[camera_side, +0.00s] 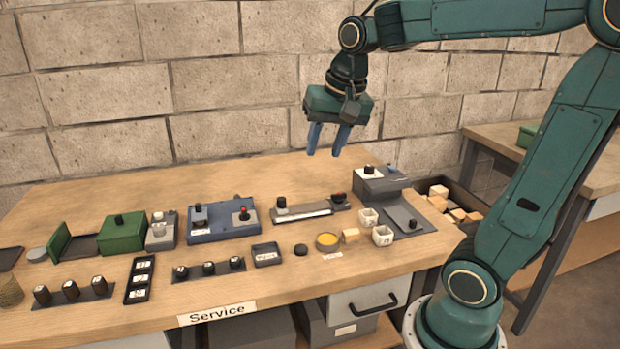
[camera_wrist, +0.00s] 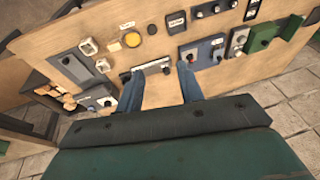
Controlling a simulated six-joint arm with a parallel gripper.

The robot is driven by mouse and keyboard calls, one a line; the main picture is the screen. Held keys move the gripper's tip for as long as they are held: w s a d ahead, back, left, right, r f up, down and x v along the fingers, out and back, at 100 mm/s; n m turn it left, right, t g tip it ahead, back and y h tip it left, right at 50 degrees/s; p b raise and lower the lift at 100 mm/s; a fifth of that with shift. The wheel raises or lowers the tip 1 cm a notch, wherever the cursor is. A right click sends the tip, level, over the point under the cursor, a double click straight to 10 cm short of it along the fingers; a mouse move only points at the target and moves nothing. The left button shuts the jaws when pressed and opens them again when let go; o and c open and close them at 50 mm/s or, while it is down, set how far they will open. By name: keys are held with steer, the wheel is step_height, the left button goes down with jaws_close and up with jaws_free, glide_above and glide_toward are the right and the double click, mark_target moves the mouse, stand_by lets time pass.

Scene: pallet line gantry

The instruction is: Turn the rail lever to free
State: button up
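A rail unit (camera_side: 308,210) with a pale strip lies on the bench, right of the blue panel. It has a dark knob (camera_side: 281,203) at its left end and a small red-topped part (camera_side: 338,197) at its right end. I cannot tell which of these is the rail lever, nor read its setting. The rail also shows in the wrist view (camera_wrist: 152,68), beyond and between the fingers. My gripper (camera_side: 327,142) hangs above the back of the bench, well clear of the rail. Its two blue fingers are apart and empty, as the wrist view (camera_wrist: 160,90) also shows.
A blue panel (camera_side: 222,228) with a red-topped control stands left of the rail. A grey raised box (camera_side: 378,184) stands to its right. The air around the gripper is free.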

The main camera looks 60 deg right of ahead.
steer(key=w+d+m+g, duration=0.1)
steer(key=w+d+m, duration=0.3)
steer(key=w+d, duration=0.15)
steer(key=m+g+y, duration=0.1)
steer(key=m+g, duration=0.2)
steer(key=m, duration=1.1)
glide_above(339, 193)
step_height(339, 193, down, 14)
steer(key=shift+f, duration=0.2)
steer(key=shift+a+f, duration=0.1)
step_height(339, 193, down, 14)
steer(key=shift+r, duration=0.2)
jaws_close()
